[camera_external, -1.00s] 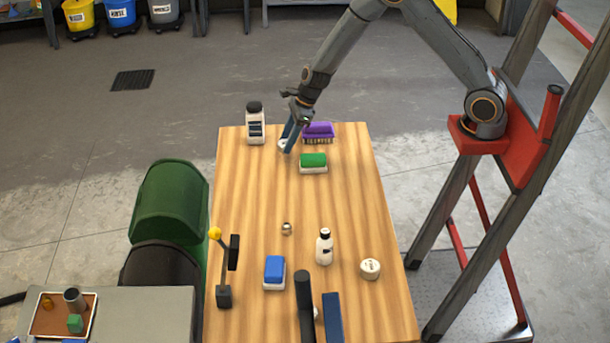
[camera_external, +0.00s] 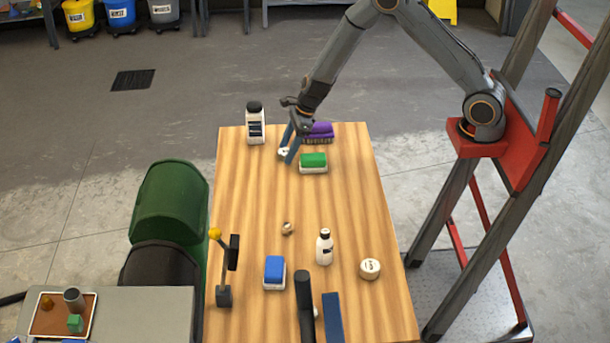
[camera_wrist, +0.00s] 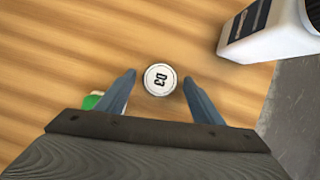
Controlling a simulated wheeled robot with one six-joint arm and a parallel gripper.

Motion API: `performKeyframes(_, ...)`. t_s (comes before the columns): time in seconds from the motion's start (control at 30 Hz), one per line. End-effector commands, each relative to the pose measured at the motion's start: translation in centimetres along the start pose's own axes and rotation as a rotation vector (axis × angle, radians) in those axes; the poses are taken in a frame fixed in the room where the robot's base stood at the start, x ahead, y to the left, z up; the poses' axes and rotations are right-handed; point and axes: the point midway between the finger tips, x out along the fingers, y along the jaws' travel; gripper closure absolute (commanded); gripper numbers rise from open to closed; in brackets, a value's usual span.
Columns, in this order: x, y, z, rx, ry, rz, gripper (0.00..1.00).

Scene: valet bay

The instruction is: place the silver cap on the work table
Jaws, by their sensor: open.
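A small round disc (camera_wrist: 160,79) with a white top marked D3 and a grey rim lies on the wooden work table (camera_external: 255,195). I cannot tell if it is the silver cap. My gripper (camera_wrist: 159,74) is open, with one finger on either side of the disc and gaps showing. In the external view my gripper (camera_external: 288,157) is low over the table's far end, and part of the disc (camera_external: 282,153) shows beside the fingers. Another small, silvery-brown round piece (camera_external: 287,228) lies mid-table.
A white bottle (camera_external: 255,128) stands left of my gripper. A purple brush (camera_external: 320,130) and a green-topped brush (camera_external: 313,161) are close on the right. The table's left middle is clear.

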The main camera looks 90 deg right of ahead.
Motion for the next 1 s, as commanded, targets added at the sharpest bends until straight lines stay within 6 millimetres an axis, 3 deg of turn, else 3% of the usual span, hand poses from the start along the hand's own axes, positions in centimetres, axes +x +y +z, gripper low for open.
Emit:
performKeyframes(0.23, -1.2, -0.1, 0.2, 0.000, -0.002, -0.001, 0.39)
performKeyframes(0.7, -10.2, 0.0, 0.2, 0.000, -0.002, -0.002, 0.39)
performKeyframes(0.9, -12.0, 0.0, 0.1, -0.004, 0.000, 0.000, 0.39)
performKeyframes(1.0, -12.6, 1.1, 0.1, -0.076, 0.008, 0.008, 0.39)
